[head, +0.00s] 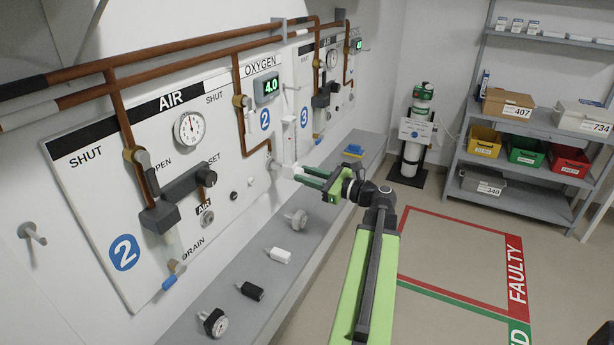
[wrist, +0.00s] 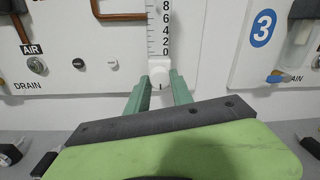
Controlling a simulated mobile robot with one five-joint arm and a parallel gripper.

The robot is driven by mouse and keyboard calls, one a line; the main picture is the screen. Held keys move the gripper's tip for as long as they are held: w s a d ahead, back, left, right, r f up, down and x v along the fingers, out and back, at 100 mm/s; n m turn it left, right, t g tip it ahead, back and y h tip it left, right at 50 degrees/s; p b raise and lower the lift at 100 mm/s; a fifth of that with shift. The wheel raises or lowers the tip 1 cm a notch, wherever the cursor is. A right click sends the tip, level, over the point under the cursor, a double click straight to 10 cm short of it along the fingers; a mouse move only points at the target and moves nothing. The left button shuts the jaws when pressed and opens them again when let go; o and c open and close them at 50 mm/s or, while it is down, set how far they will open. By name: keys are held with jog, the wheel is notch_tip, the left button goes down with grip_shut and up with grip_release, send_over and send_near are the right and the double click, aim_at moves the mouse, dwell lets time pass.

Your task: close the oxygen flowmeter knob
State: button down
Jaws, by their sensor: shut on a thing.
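The oxygen flowmeter (head: 289,140) is a white upright body on the OXYGEN panel numbered 2. In the wrist view its scale tube (wrist: 159,28) shows marks from 0 up to 8. The white flowmeter knob (wrist: 160,84) is at its lower end, with a dark mark on its face. My gripper (wrist: 163,79) has its green fingers on both sides of the knob and is shut on it. In the head view my gripper (head: 304,175) reaches the flowmeter's lower end from the right; the fingers partly hide the knob there. The digital display (head: 266,87) above reads 4.0.
The AIR panel (head: 110,190) with gauge and regulator is on the left. A grey shelf (head: 243,285) below the panels holds several loose fittings. A cylinder (head: 412,150) stands in the corner near a storage rack (head: 515,185). Floor marked FAULTY is clear.

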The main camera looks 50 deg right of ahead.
jog(key=n, duration=0.9)
jog(key=shift+b, duration=0.4)
jog(key=n, duration=0.4)
jog(key=shift+d+n+y, duration=0.1)
jog(key=shift+n+y, duration=0.3)
jog(key=n, duration=0.4)
jog(key=shift+n, duration=0.4)
jog(key=n, duration=0.4)
jog(key=shift+n+y, duration=0.3)
jog(key=n, duration=0.4)
jog(key=shift+n, duration=0.4)
jog(key=n, duration=0.4)
jog(key=shift+n+y+p, duration=0.3)
jog(key=shift+p, duration=0.05)
jog(key=shift+n, duration=2)
